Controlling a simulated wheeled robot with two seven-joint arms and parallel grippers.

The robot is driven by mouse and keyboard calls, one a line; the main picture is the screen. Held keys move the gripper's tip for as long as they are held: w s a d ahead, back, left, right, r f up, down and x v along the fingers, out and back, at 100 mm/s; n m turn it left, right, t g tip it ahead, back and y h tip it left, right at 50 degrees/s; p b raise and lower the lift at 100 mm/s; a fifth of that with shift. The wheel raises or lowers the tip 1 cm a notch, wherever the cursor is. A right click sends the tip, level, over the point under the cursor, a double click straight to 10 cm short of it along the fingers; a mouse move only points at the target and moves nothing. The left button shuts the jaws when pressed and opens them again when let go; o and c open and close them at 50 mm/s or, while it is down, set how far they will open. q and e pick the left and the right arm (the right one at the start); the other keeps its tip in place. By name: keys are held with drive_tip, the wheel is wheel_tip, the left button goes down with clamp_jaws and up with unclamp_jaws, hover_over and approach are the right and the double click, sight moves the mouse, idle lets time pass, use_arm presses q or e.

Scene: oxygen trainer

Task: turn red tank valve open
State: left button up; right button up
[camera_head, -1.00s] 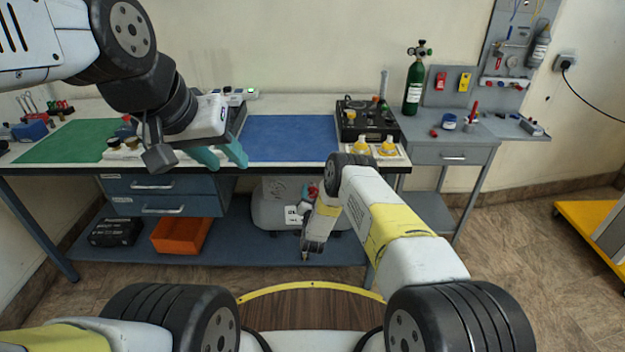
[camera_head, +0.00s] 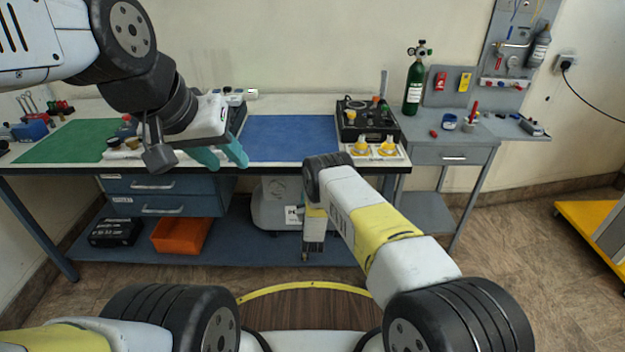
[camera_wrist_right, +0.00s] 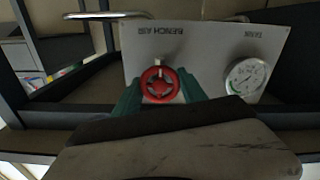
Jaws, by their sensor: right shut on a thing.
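The red valve wheel (camera_wrist_right: 160,86) shows in the right wrist view, in front of a grey panel (camera_wrist_right: 205,48) with upside-down lettering that reads BENCH AIR. My right gripper (camera_wrist_right: 161,92) has its green fingers on both sides of the wheel and is shut on it. In the head view my right forearm reaches down to the grey tank (camera_head: 270,208) under the bench, and the arm hides the valve and fingertips. My left gripper (camera_head: 220,155) is open and empty above the bench's front edge.
A round gauge (camera_wrist_right: 246,77) sits beside the valve on the panel. The workbench holds a blue mat (camera_head: 290,137) and a green mat (camera_head: 65,141). An orange bin (camera_head: 182,235) stands on the lower shelf. A green cylinder (camera_head: 413,85) stands on the side table.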

drive_tip(key=shift+s+f, duration=0.1)
drive_tip(key=shift+f, duration=0.05)
idle(0.4)
drive_tip(key=o, duration=1.1)
drive_tip(key=shift+o, duration=1.3)
drive_tip(key=s, duration=0.7)
drive_tip(key=shift+s, duration=0.35)
